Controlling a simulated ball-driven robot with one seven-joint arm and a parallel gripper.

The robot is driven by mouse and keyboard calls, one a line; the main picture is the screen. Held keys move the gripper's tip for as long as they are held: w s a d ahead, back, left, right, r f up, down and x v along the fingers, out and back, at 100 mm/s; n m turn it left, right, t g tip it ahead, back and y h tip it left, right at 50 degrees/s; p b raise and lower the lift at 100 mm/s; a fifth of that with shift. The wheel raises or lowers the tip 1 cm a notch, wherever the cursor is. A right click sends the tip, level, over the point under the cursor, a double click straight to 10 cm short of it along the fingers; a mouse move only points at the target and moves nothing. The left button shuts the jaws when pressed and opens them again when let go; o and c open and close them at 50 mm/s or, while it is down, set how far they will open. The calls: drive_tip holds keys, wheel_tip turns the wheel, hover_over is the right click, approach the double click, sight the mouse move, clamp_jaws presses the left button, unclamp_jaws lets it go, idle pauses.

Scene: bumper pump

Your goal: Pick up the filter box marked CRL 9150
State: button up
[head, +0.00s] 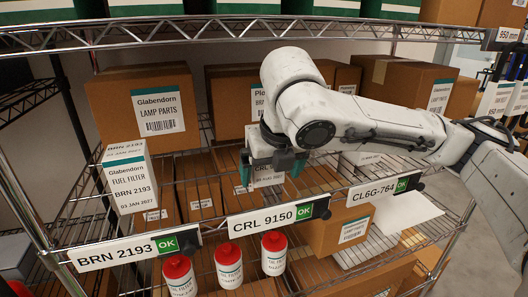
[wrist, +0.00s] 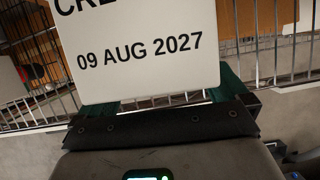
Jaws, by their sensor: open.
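The white filter box (head: 268,180) stands on the middle shelf behind the CRL 9150 shelf tag (head: 270,218). In the head view it is mostly hidden by my gripper (head: 271,170). In the wrist view the box face (wrist: 140,50) fills the upper middle; it reads 09 AUG 2027 under a cut-off line starting with CR. My gripper (wrist: 162,100) is open, with one green finger at each side of the box. I cannot tell whether either finger touches it.
A fuel filter box marked BRN 2193 (head: 129,178) stands to the left. Brown cartons, such as the lamp parts carton (head: 142,105), stand behind. Red-capped bottles (head: 228,265) are on the shelf below. The wire shelf above (head: 200,32) is close over my arm.

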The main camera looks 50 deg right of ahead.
drive_tip(key=shift+w+d+f, duration=0.1)
drive_tip(key=shift+w+f, duration=0.1)
drive_tip(key=shift+f, duration=0.45)
drive_tip(key=shift+c, duration=0.4)
drive_tip(key=shift+r, duration=0.1)
drive_tip(key=c, duration=1.3)
